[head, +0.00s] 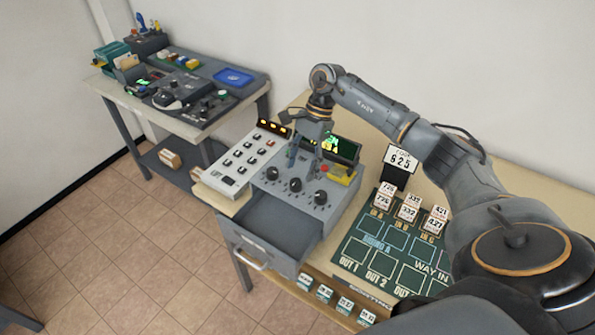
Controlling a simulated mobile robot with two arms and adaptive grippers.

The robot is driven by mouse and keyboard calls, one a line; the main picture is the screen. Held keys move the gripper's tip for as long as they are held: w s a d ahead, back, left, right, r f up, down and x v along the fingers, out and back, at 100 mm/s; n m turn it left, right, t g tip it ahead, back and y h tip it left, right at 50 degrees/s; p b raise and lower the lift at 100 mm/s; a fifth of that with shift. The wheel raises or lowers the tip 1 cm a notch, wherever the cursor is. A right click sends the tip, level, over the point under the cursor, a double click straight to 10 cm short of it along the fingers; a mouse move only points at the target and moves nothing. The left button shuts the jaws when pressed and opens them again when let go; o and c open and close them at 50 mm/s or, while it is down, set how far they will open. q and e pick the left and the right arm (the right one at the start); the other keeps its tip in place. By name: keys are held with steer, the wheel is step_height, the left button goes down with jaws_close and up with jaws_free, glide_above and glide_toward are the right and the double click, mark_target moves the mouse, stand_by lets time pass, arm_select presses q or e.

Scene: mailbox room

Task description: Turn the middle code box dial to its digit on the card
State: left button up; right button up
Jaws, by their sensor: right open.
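The code box (336,206) is a grey unit on the bench with three dark dials in a row on its top. The middle dial (295,185) sits between the left dial (272,173) and the right dial (320,198). My right gripper (302,168) points down, open, just above and behind the middle dial in the picture. I cannot tell whether it touches the dial. The dial's pointer setting is too small to read. My left gripper is out of view.
An open, empty-looking drawer (268,228) juts out below the dials. A white keypad panel (247,160) is to the left, and a small screen (342,148) is behind. A green sorting mat (365,248) with numbered blocks lies right. Another equipment table (118,96) stands at back left.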

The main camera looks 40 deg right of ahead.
mark_target(296, 182)
steer(key=p+x, duration=0.1)
steer(key=x, duration=0.2)
steer(key=shift+s+a, duration=0.1)
steer(key=shift+a, duration=0.15)
steer(key=shift+f, duration=0.35)
steer(key=c, duration=0.5)
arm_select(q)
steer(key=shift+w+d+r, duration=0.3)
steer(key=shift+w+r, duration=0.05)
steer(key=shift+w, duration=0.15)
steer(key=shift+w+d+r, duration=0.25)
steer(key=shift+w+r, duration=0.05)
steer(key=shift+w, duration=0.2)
arm_select(e)
jaws_close()
